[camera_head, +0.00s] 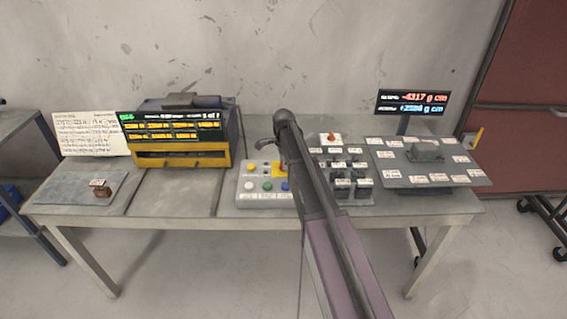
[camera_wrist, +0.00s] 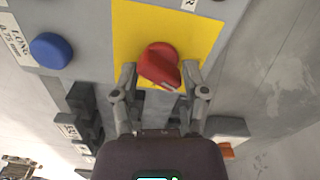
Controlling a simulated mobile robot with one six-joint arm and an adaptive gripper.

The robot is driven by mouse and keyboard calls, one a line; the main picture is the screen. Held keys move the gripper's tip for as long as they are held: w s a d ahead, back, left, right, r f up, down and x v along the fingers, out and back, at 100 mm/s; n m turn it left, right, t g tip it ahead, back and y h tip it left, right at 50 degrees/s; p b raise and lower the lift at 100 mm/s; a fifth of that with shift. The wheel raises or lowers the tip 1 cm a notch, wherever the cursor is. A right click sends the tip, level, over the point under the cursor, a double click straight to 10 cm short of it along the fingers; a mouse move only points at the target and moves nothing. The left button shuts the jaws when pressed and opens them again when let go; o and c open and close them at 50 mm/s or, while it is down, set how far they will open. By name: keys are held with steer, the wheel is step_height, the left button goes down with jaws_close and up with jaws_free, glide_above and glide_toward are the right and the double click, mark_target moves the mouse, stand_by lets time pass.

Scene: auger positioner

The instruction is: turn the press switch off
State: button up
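The press switch is a red rotary knob (camera_wrist: 160,62) on a yellow plate (camera_wrist: 128,38) in the wrist view. The knob's grip bar points down and slightly right in that view. My gripper (camera_wrist: 158,72) is at the knob, with one finger on each side of the bar. The fingers are apart, and narrow gaps seem to show beside the knob. Contact is hard to tell. In the head view the yellow plate (camera_head: 277,170) sits on the grey control panel (camera_head: 243,187), and my arm and gripper hide most of the knob.
A blue button (camera_wrist: 51,50) is left of the plate in the wrist view. Dark blocks (camera_wrist: 82,105) stand below it. In the head view, a yellow-black machine (camera_head: 182,155) stands left of the panel, and a labelled plate (camera_head: 391,178) and display (camera_head: 411,103) are at right.

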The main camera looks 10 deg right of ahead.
steer(key=m, duration=0.2)
steer(key=shift+m, duration=0.3)
steer(key=shift+r+p, duration=0.3)
steer(key=shift+p, duration=0.05)
step_height(320, 180, up, 14)
steer(key=p, duration=1.4)
steer(key=s+f+n+b, duration=0.3)
steer(key=s+n, duration=0.6)
steer(key=s, duration=0.5)
steer(key=s+f+n+b, duration=0.3)
steer(key=s+n, duration=0.7)
steer(key=s, duration=0.5)
steer(key=shift+s+f+b, duration=0.25)
steer(key=shift+f+b, duration=0.05)
steer(key=shift+b, duration=0.05)
steer(key=shift+w, duration=0.15)
